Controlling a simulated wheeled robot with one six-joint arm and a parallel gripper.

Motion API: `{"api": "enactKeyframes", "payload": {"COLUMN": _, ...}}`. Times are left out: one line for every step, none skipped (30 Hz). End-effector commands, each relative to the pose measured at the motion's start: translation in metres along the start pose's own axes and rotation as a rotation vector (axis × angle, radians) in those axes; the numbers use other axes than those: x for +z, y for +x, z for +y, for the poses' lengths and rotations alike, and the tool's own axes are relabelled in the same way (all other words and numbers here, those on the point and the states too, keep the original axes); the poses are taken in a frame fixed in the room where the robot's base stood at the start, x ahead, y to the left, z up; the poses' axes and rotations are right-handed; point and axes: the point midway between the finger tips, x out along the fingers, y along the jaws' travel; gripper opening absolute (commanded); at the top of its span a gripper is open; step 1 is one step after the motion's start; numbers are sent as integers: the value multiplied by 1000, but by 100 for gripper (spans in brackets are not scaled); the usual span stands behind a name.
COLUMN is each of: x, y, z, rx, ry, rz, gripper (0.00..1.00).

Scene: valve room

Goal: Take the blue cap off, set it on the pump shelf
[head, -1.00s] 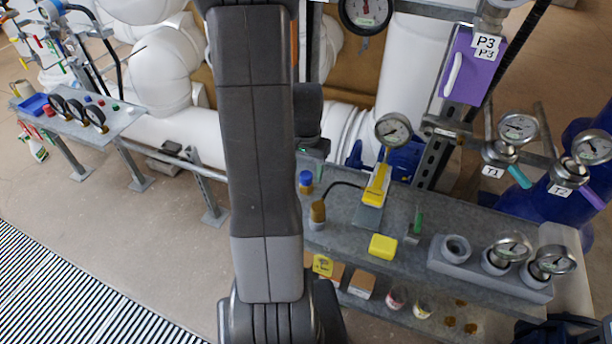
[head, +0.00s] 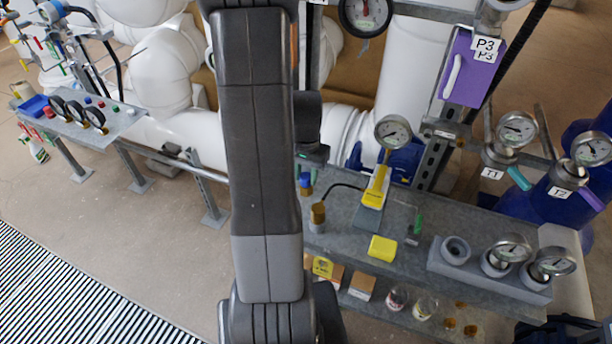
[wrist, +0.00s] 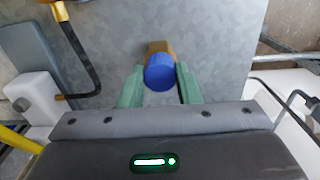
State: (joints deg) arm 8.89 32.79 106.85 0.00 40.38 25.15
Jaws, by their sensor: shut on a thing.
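The blue cap (wrist: 159,73) sits between the two green fingers of my gripper (wrist: 160,80) in the wrist view, and the fingers are shut on it. A brass-coloured piece (wrist: 158,47) shows just behind the cap; I cannot tell whether the cap is still seated on it. In the head view the blue cap (head: 305,180) is low beside my arm, over the left end of the grey pump shelf (head: 340,230). My gripper (head: 311,155) there is largely hidden by my arm.
A brass fitting (head: 318,214) with a black hose stands near the cap. A yellow-handled valve (head: 375,188), a yellow block (head: 382,248) and a grey gauge holder (head: 470,270) are on the shelf. Bare shelf shows between them. A lower shelf holds jars (head: 397,298).

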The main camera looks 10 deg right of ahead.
Motion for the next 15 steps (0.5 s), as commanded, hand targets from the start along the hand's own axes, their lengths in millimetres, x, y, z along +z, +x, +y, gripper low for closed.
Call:
{"api": "enactKeyframes", "payload": {"x": 0, "y": -2, "z": 0, "rx": -1, "ry": 0, "rz": 2, "gripper": 12}}
{"api": "enactKeyframes", "payload": {"x": -1, "y": -4, "z": 0, "rx": -1, "ry": 0, "rz": 2, "gripper": 12}}
{"api": "enactKeyframes", "payload": {"x": -1, "y": -6, "z": 0, "rx": -1, "ry": 0, "rz": 3, "gripper": 12}}
{"api": "enactKeyframes", "payload": {"x": -1, "y": -9, "z": 0, "rx": -2, "ry": 0, "rz": 3, "gripper": 12}}
{"api": "enactKeyframes", "payload": {"x": -1, "y": -12, "z": 0, "rx": -2, "ry": 0, "rz": 4, "gripper": 12}}
{"api": "enactKeyframes", "payload": {"x": -1, "y": -17, "z": 0, "rx": -2, "ry": 0, "rz": 5, "gripper": 12}}
{"api": "enactKeyframes", "payload": {"x": -1, "y": -20, "z": 0, "rx": -2, "ry": 0, "rz": 4, "gripper": 12}}
{"api": "enactKeyframes", "payload": {"x": -1, "y": -26, "z": 0, "rx": -2, "ry": 0, "rz": 5, "gripper": 12}}
{"api": "enactKeyframes", "payload": {"x": -1, "y": -32, "z": 0, "rx": -3, "ry": 0, "rz": 5, "gripper": 12}}
{"api": "enactKeyframes", "payload": {"x": -1, "y": -39, "z": -1, "rx": -3, "ry": 0, "rz": 7, "gripper": 12}}
{"api": "enactKeyframes", "payload": {"x": -2, "y": -46, "z": -1, "rx": -3, "ry": 0, "rz": 7, "gripper": 12}}
{"api": "enactKeyframes", "payload": {"x": -1, "y": -57, "z": -1, "rx": -4, "ry": 0, "rz": 8, "gripper": 12}}
{"api": "enactKeyframes", "payload": {"x": -1, "y": -64, "z": 0, "rx": -4, "ry": 0, "rz": 8, "gripper": 12}}
{"api": "enactKeyframes", "payload": {"x": -2, "y": -74, "z": -1, "rx": -4, "ry": 0, "rz": 9, "gripper": 12}}
{"api": "enactKeyframes", "payload": {"x": -2, "y": -85, "z": -1, "rx": -4, "ry": 0, "rz": 9, "gripper": 12}}
